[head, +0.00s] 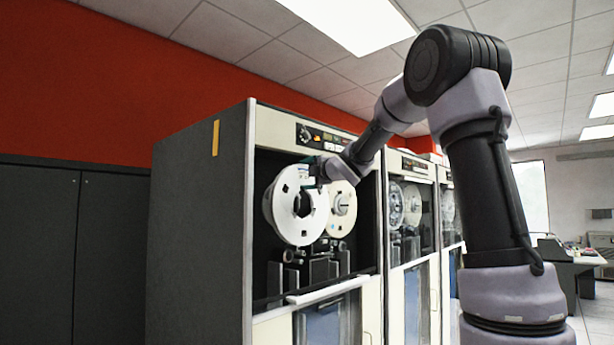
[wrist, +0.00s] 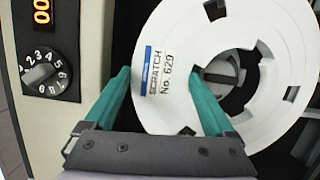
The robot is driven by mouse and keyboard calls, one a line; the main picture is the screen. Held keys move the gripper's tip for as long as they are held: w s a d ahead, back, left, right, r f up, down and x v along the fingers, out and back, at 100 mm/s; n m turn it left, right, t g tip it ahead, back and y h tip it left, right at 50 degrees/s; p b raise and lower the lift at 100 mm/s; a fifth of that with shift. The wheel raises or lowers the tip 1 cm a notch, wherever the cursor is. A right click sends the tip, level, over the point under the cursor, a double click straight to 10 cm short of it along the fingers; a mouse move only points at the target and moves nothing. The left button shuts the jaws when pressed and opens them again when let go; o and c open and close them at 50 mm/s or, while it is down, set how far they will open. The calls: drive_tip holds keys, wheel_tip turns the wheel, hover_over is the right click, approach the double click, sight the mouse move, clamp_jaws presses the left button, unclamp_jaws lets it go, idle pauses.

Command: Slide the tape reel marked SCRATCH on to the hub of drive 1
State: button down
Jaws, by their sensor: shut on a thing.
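The white SCRATCH reel (head: 289,228) is in front of the left side of the nearest tape drive (head: 250,220). In the wrist view the reel (wrist: 195,45) carries a blue-edged label reading SCRATCH No. 629. My gripper (head: 318,174) is shut on the reel's ring; its teal fingers (wrist: 160,77) lie either side of the label, one by the outer edge, the other by the central hole. A grey hub (wrist: 230,65) shows through the hole, seemingly off-centre. I cannot tell whether the reel is around the hub or still in front of it.
A second pale reel (head: 342,210) sits just right of the held reel in the same drive. A dial (wrist: 46,73) and display (wrist: 41,12) are on the drive's front panel. More drives (head: 407,210) stand to the right. A dark cabinet (head: 75,250) stands left.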

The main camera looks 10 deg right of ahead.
drive_tip(key=shift+w+a+r, duration=0.1)
drive_tip(key=shift+w+a, duration=0.85)
drive_tip(key=shift+w, duration=0.35)
drive_tip(key=shift+w+a, duration=0.95)
drive_tip(key=shift+w, duration=0.3)
unclamp_jaws()
drive_tip(key=shift+s+d, duration=1)
drive_tip(key=shift+s, duration=0.35)
drive_tip(key=shift+s+d, duration=0.95)
drive_tip(key=shift+s, duration=0.4)
drive_tip(key=shift+s+d, duration=1)
drive_tip(key=shift+s, duration=0.35)
